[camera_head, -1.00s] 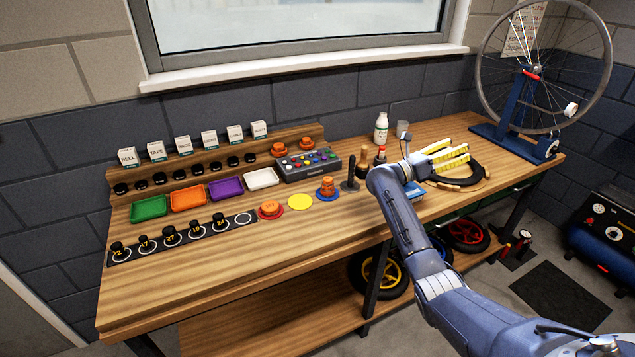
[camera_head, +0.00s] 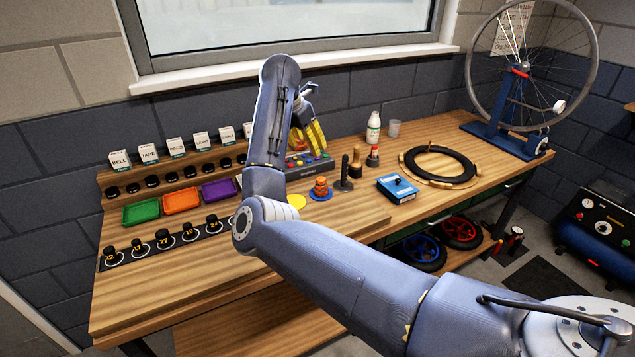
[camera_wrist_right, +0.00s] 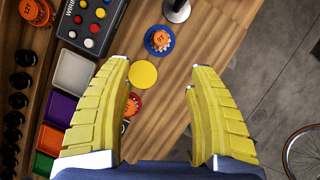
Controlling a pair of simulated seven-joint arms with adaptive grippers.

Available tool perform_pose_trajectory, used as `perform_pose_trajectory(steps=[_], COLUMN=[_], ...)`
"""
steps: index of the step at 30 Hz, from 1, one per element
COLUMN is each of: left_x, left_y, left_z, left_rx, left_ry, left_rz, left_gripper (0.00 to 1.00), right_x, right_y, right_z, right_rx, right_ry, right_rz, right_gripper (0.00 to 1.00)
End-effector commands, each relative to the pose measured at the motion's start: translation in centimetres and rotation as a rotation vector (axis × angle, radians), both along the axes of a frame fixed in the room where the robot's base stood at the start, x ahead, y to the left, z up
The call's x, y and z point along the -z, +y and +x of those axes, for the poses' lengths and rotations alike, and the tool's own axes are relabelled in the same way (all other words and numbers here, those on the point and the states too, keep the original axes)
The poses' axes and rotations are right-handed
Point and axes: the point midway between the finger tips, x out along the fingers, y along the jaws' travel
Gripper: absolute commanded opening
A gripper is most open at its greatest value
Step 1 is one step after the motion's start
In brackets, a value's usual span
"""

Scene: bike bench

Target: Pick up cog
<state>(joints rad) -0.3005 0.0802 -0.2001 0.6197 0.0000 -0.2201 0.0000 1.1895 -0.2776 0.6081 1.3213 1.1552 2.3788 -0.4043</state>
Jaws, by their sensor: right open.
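An orange cog-like piece (camera_head: 320,186) sits on a blue disc right of the yellow disc (camera_head: 296,201); it also shows in the right wrist view (camera_wrist_right: 159,38), beyond my fingertips. In that view another orange piece (camera_wrist_right: 133,104) on a red disc lies partly behind my left-hand finger, and more orange pieces (camera_wrist_right: 36,11) are at the top left. My right gripper (camera_head: 315,135) is over the back of the bench by the button box. In the wrist view it (camera_wrist_right: 158,66) is open with nothing between its yellow fingers. My left gripper is out of view.
Numbered black knobs (camera_head: 163,237) stand in a row at front left, with green (camera_head: 141,211), orange and purple trays behind. The button box (camera_head: 308,166), a blue box (camera_head: 397,188), a bottle (camera_head: 373,128) and a black ring (camera_head: 440,165) are to the right. The bench front is bare.

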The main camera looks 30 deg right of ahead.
Motion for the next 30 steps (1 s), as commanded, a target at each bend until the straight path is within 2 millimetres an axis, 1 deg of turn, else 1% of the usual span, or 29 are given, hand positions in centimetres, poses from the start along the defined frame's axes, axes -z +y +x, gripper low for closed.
perform_pose_trajectory(steps=[9,15,21,28,30], left_x=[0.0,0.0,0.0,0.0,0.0], left_y=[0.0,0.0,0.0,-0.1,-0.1], left_z=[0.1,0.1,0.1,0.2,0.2], left_rx=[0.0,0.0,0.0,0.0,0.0], left_ry=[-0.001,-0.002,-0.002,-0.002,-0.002], left_rz=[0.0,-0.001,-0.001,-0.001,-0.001], left_gripper=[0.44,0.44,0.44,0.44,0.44], right_x=[5.2,8.3,10.2,11.0,11.5], right_y=[-2.0,-3.2,-4.0,-4.3,-4.4], right_z=[0.6,1.1,1.4,1.5,1.5], right_rx=[-0.001,0.001,0.001,0.0,0.0], right_ry=[0.006,0.005,0.004,0.003,0.003], right_rz=[-0.001,-0.002,-0.001,-0.001,-0.001], right_gripper=[0.59,0.59,0.59,0.59,0.59])
